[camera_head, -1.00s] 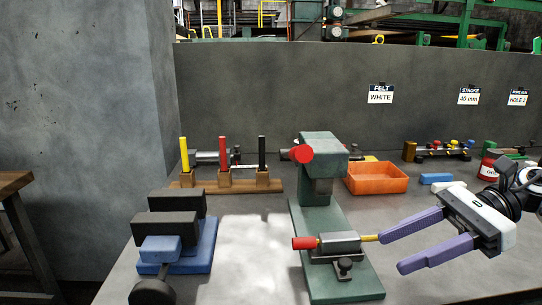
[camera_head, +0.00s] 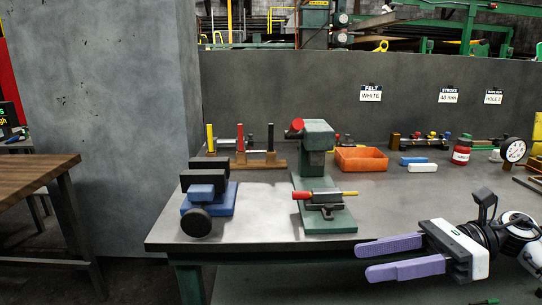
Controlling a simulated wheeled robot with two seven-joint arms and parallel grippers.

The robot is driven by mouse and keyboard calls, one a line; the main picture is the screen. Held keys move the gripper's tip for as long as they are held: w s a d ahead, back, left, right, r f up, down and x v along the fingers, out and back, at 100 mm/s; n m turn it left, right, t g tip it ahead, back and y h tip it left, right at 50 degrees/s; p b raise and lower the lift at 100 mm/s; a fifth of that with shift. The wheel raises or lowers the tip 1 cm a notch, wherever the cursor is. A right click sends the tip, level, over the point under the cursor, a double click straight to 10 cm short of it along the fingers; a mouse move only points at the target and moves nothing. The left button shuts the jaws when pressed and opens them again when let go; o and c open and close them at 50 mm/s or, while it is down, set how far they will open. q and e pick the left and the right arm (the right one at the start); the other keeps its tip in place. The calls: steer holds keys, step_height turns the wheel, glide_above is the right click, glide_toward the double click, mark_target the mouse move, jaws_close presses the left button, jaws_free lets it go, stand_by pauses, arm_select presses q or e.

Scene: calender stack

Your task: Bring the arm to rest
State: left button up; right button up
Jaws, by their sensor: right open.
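My right gripper (camera_head: 390,258) is at the lower right of the head view, with its two purple fingers apart and pointing left. Nothing is between the fingers. It is in front of the grey table's (camera_head: 266,232) front edge, clear of the green press (camera_head: 316,158). On the press base lies a grey cylinder with a red end (camera_head: 301,196) and a yellow rod (camera_head: 350,193), apart from the gripper. My left gripper does not show.
A blue and black vise (camera_head: 209,200) stands at the table's left. Behind are a wooden rack (camera_head: 225,164) with coloured posts, an orange tray (camera_head: 361,159), blue and white blocks (camera_head: 422,168) and a red can (camera_head: 462,151). A wooden bench (camera_head: 32,178) is at far left.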

steer(key=w+a+f+m+t+y+p, duration=0.2)
steer(key=a+m+t+y, duration=0.2)
steer(key=a+m+t, duration=0.7)
steer(key=s+d+f+m+t+h+p, duration=0.1)
steer(key=d+f+m+t+h, duration=0.3)
steer(key=m, duration=0.7)
steer(key=d+f+m+t+h+p, duration=0.1)
steer(key=d+f+m+h, duration=0.1)
steer(key=f+m+h, duration=0.7)
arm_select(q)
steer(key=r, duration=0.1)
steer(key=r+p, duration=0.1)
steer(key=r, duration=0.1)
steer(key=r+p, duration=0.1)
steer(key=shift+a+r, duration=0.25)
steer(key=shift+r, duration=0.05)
arm_select(e)
steer(key=s+d+f+m+g+h, duration=0.1)
steer(key=s+f+m+g+h, duration=0.1)
steer(key=s+f+m, duration=0.7)
steer(key=s+d+f+m+g+h, duration=0.1)
steer(key=s+f+m+g+h, duration=0.1)
steer(key=s+f+m+g, duration=0.3)
steer(key=s+f+m, duration=0.4)
steer(key=s, duration=0.3)
steer(key=shift+d+f+g, duration=0.15)
steer(key=shift+d+g, duration=0.15)
steer(key=shift+d, duration=0.05)
